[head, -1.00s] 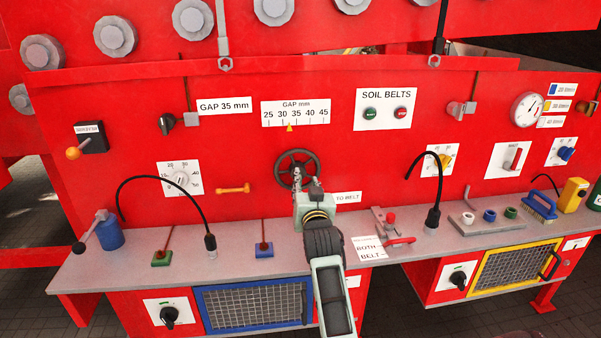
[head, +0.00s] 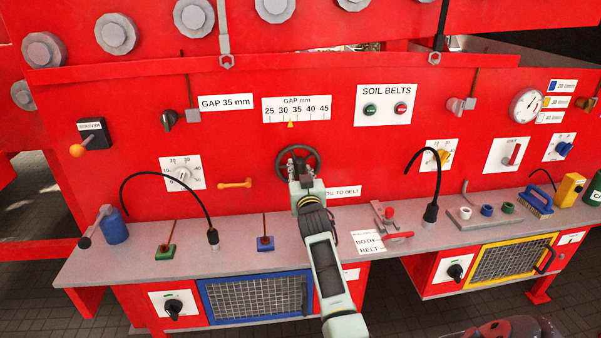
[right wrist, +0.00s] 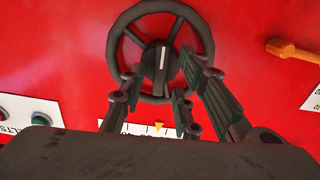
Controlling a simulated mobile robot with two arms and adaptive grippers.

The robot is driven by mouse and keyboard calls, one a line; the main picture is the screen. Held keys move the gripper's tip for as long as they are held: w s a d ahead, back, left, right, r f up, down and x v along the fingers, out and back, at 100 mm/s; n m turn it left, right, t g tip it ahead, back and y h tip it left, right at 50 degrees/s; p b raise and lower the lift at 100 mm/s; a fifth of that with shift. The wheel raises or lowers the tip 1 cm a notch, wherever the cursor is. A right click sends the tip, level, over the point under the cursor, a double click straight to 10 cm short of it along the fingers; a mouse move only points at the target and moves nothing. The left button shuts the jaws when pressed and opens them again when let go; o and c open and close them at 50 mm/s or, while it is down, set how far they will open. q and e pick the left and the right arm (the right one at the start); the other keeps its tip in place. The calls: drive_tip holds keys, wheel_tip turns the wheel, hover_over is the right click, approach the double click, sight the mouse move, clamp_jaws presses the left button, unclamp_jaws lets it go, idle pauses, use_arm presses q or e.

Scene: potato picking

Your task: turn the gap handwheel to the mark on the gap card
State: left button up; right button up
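The dark gap handwheel (head: 313,153) is on the red panel below the gap scale (head: 296,108). The scale's yellow pointer (head: 290,124) stands between 30 and 35. The gap card (head: 226,102) to its left reads "GAP 35 mm". My left gripper is not in view.
A black hose (head: 212,236) and a blue-based rod (head: 265,243) stand on the grey shelf left of my arm. A red clamp-like tool (head: 400,235) lies to the right. An orange handle (head: 235,183) is on the panel left of the wheel.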

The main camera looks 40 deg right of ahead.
clamp_jaws()
idle(0.3)
idle(0.4)
